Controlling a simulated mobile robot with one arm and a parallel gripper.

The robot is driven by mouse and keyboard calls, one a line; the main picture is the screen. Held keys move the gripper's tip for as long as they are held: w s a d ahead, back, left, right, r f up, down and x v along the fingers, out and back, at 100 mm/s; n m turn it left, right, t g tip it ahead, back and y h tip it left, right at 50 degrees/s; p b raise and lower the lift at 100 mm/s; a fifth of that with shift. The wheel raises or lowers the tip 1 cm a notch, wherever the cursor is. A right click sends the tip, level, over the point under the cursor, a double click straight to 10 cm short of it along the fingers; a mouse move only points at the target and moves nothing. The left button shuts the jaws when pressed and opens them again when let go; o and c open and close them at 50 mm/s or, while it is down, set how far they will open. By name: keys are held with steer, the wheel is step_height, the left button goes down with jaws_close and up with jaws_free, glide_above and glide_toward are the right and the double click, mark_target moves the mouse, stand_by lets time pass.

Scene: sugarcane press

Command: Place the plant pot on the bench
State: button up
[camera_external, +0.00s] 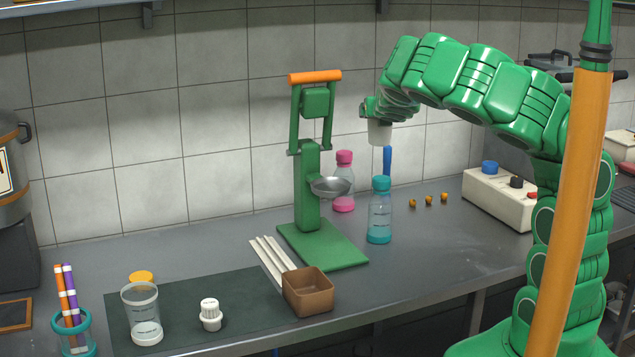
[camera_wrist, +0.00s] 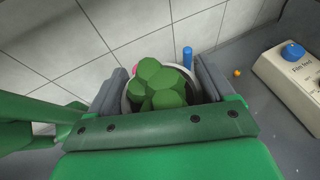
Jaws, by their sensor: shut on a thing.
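The plant pot (camera_external: 379,132) is a small white pot, held upright in the air above the back of the grey bench (camera_external: 435,235). In the wrist view its green, lobed plant (camera_wrist: 157,84) fills the space between the grey fingers, with the white rim partly showing. My gripper (camera_external: 378,116) is shut on the pot, gripping it from both sides. The pot is well clear of the bench surface, in front of the tiled wall.
Below the pot stand a teal-capped bottle (camera_external: 380,212), a pink-capped bottle (camera_external: 344,185) and a blue upright object (camera_external: 387,160). The green press (camera_external: 309,190) is to the left. Small orange pieces (camera_external: 428,200) and a control box (camera_external: 497,198) lie right. The bench front between bottle and box is clear.

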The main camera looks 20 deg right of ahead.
steer(key=shift+w+d+f, duration=0.1)
steer(key=shift+d+f, duration=0.15)
steer(key=shift+f, duration=0.35)
steer(key=shift+w+d+f, duration=0.1)
steer(key=shift+d+f, duration=0.15)
steer(key=shift+f, duration=0.3)
steer(key=s+d+f+m+g+h, duration=0.8)
steer(key=d+f+m+g, duration=0.1)
steer(key=d+f+m, duration=0.2)
steer(key=s+d+m+g, duration=0.7)
steer(key=d+g, duration=0.2)
steer(key=shift+s+d+r+m, duration=0.2)
steer(key=shift+d+r+m, duration=0.1)
steer(key=shift+d, duration=0.1)
steer(key=w+d+f, duration=0.2)
steer(key=w+f, duration=0.3)
steer(key=w, duration=0.1)
steer(key=w+d+f, duration=0.2)
steer(key=w+f, duration=0.2)
steer(key=w, duration=0.3)
steer(key=shift+d+f, duration=0.35)
steer(key=shift+f, duration=0.05)
